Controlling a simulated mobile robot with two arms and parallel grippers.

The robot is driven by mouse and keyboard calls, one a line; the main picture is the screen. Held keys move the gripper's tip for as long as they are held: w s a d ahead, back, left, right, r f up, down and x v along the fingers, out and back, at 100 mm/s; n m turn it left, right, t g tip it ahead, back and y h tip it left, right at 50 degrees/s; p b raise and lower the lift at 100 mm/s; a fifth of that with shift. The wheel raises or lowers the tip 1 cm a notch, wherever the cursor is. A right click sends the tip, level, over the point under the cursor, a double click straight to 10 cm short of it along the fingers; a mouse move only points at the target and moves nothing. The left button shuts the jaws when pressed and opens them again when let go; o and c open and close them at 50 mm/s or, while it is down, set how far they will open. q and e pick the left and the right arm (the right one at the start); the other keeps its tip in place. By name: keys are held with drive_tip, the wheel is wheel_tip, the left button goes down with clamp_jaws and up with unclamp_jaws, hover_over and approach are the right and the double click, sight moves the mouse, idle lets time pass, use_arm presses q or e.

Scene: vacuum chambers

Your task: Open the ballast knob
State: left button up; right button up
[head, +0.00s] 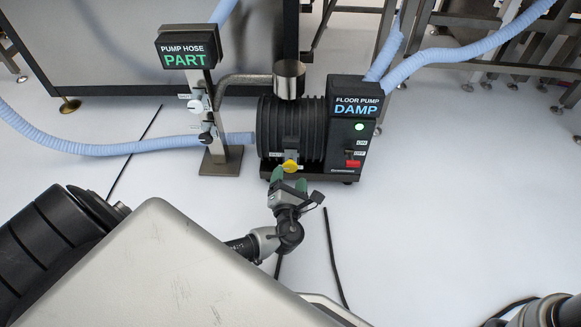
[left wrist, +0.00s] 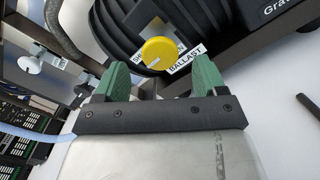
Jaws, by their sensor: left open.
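The ballast knob (head: 290,166) is a round yellow knob low on the front of the black ribbed floor pump (head: 315,130). In the left wrist view the knob (left wrist: 159,52) sits beyond and between the two green fingers, with a white "BALLAST" label beside it and another label partly hidden behind it. My left gripper (head: 288,184) is open just in front of the knob; its spread fingers also show in the left wrist view (left wrist: 160,78), with nothing visible between their pads. I cannot tell whether a finger touches the knob. My right gripper is not in view.
The pump's control box (head: 352,125) reads "FLOOR PUMP DAMP", with a lit green lamp and a red switch (head: 353,163). A post with a "PUMP HOSE PART" sign (head: 188,53) stands left of the pump. Blue hoses (head: 110,149) run nearby. The floor in front is mostly clear.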

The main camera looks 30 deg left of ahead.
sight(290, 169)
use_arm(q)
drive_tip(key=b+x, duration=0.1)
drive_tip(key=x, duration=0.2)
drive_tip(key=shift+w+a+f+b, duration=0.15)
drive_tip(key=shift+w+a+b, duration=0.05)
drive_tip(key=shift+w+b, duration=0.15)
drive_tip(key=shift+w+a, duration=0.2)
drive_tip(key=shift+w, duration=0.05)
drive_tip(key=shift+c, duration=0.3)
drive_tip(key=c, duration=0.9)
drive_tip(key=shift+o, duration=0.2)
